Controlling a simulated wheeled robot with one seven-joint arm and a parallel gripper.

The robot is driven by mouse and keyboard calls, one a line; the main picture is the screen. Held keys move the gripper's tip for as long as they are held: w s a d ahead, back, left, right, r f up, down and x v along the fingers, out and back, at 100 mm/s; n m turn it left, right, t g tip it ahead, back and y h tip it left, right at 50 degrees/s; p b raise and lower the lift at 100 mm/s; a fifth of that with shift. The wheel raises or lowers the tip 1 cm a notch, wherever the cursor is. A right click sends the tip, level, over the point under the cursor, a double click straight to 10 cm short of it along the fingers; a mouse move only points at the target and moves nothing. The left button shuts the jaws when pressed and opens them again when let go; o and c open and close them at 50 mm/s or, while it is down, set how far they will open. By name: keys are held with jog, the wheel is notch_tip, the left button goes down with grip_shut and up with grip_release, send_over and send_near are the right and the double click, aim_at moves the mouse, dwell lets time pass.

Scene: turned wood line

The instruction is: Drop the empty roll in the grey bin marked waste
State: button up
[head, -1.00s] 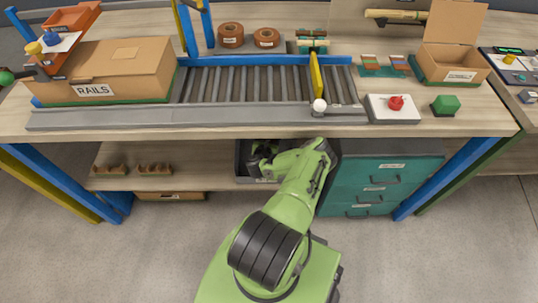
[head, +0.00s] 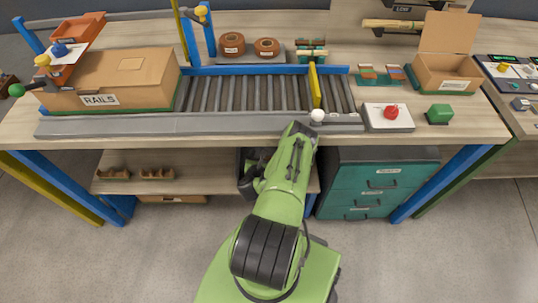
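A dark grey bin (head: 243,186) stands on the lower shelf under the bench, mostly covered by my green arm; I cannot read its marking. My gripper (head: 256,172) is a small dark shape at or over this bin, partly behind my arm. Its fingers are too dark and covered to show whether they are open or shut, or hold anything. I cannot make out a separate empty roll.
A teal drawer cabinet (head: 372,182) stands right of my arm. The bench front edge and a roller conveyor (head: 245,92) are above the bin. Small brown holders (head: 157,174) sit on the lower shelf (head: 190,186), otherwise clear at left.

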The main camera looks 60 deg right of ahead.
jog(key=p+v, duration=0.1)
jog(key=v, duration=0.4)
jog(key=shift+s+a+r, duration=0.15)
jog(key=shift+a+r, duration=0.05)
jog(key=shift+a, duration=0.15)
